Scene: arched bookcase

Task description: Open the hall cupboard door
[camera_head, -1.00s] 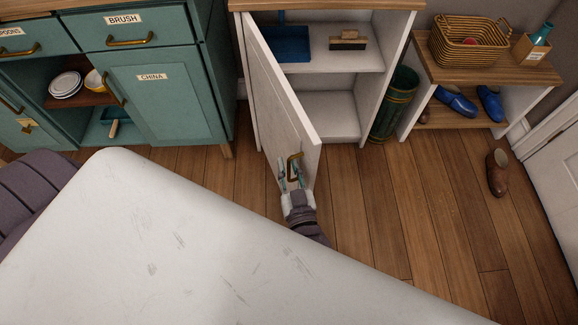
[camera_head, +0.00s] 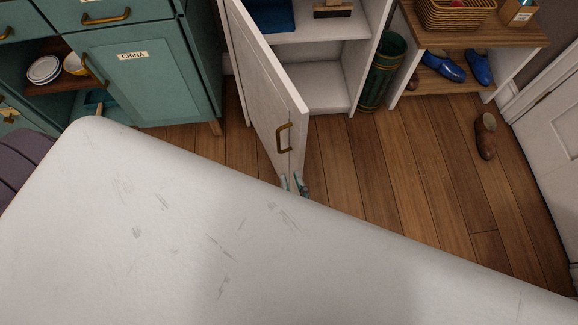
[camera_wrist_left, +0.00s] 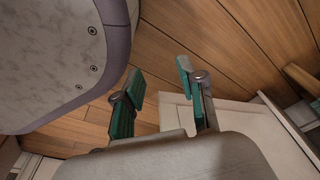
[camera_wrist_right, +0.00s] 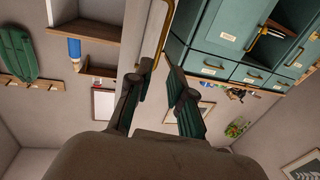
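The white hall cupboard (camera_head: 322,78) stands at the back with its door (camera_head: 262,92) swung well out toward me, its shelves exposed. A brass handle (camera_head: 284,138) is on the door's face near the free edge. My right gripper (camera_head: 295,184) is just below the handle in the head view, its arm hidden by the white surface in front. In the right wrist view the right gripper (camera_wrist_right: 161,78) has its fingers apart, with a brass bar (camera_wrist_right: 163,35) close to the tips; contact cannot be told. My left gripper (camera_wrist_left: 160,84) is open and empty over the floor.
A teal cabinet (camera_head: 150,85) stands left of the cupboard. A green umbrella bin (camera_head: 380,75) and a shoe bench (camera_head: 480,30) are on the right. A brown shoe (camera_head: 485,137) lies on otherwise clear floor. A pale surface (camera_head: 200,230) fills the foreground.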

